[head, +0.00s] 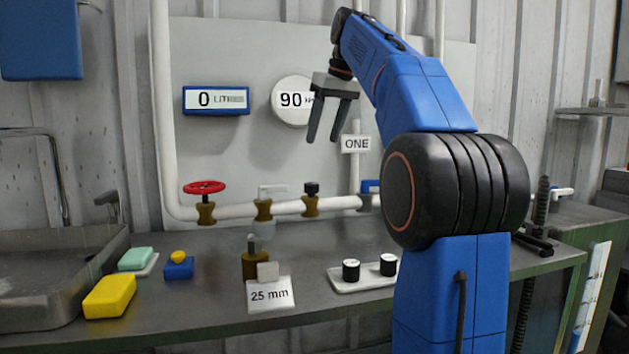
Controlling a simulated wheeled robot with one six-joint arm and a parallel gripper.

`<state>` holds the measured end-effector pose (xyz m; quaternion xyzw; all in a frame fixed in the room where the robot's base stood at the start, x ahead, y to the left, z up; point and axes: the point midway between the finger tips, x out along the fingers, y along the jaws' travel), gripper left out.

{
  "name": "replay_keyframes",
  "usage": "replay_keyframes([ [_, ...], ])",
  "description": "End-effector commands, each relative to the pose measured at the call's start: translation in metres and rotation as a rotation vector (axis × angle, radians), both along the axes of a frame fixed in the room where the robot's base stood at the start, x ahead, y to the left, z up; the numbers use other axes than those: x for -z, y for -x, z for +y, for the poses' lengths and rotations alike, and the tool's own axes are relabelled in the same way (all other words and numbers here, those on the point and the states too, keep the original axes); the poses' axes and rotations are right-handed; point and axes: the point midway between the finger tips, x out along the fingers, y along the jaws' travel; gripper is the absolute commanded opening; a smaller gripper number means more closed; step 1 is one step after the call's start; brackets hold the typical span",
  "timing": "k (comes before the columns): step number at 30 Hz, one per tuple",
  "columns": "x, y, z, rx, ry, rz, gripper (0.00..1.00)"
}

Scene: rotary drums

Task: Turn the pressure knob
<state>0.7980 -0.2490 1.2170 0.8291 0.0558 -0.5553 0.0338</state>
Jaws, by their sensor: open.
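A small black knob (311,188) sits on a brass fitting on the white pipe, and it looks like the pressure knob. A round white gauge (287,104) on the back panel reads 90, with its unit partly hidden by my gripper. My gripper (323,138) is open and empty, pointing down in front of the panel. In the picture it is above and slightly right of the black knob, clearly apart from it. A red handwheel (204,187) and a pale lever valve (273,190) sit on the same pipe to the left.
A display (216,100) reads 0. A "ONE" sign (356,144) hangs by the pipe. On the bench (210,310) stand a "25 mm" card (270,293), a tray (350,284) with two black cylinders, a yellow block (109,297) and a sink (40,315). My arm covers the right side.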

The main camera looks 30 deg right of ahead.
Motion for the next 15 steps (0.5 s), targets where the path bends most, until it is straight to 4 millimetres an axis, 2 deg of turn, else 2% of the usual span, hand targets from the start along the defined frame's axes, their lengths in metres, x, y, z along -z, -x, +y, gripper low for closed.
replay_keyframes([
  [3, -0.010, -0.007, -0.013, -0.010, 0.005, -0.003, 0.55],
  [8, -0.012, -0.010, -0.018, -0.017, 0.006, -0.002, 0.55],
  [15, 0.012, -0.019, -0.015, -0.019, 0.005, 0.000, 0.55],
])
